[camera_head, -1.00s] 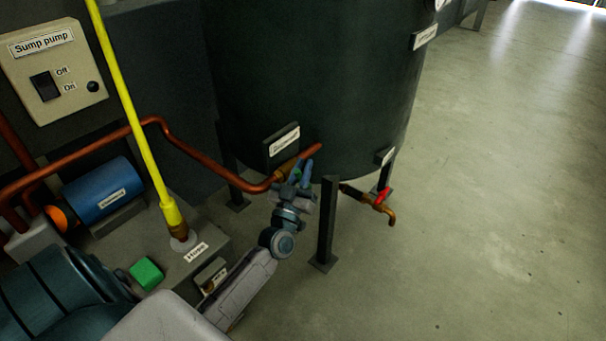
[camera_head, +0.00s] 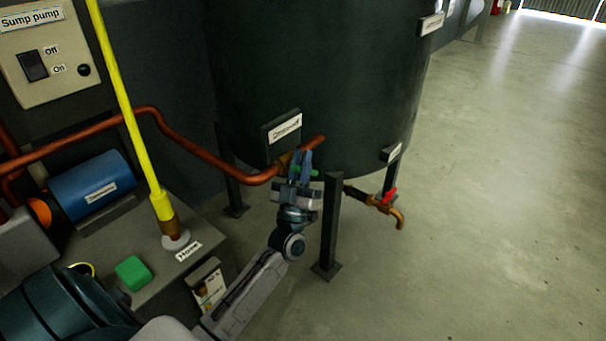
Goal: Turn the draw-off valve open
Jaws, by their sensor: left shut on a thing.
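A green valve handle (camera_head: 315,173) sits where the copper pipe meets the lower front of the dark tank (camera_head: 340,80). A label plate (camera_head: 284,131) is above it, its writing too blurred to read. My left gripper (camera_head: 300,164) has its blue fingers shut on the green handle, whose ends show on both sides of them. The fingers hide the handle's middle and part of the valve body. A second tap with a red handle (camera_head: 390,196) hangs under the tank to the right, apart from my gripper. My right gripper is not in view.
A tank leg (camera_head: 329,230) stands close right of my left arm. The copper pipe (camera_head: 215,160) runs leftward. The floor at right is clear.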

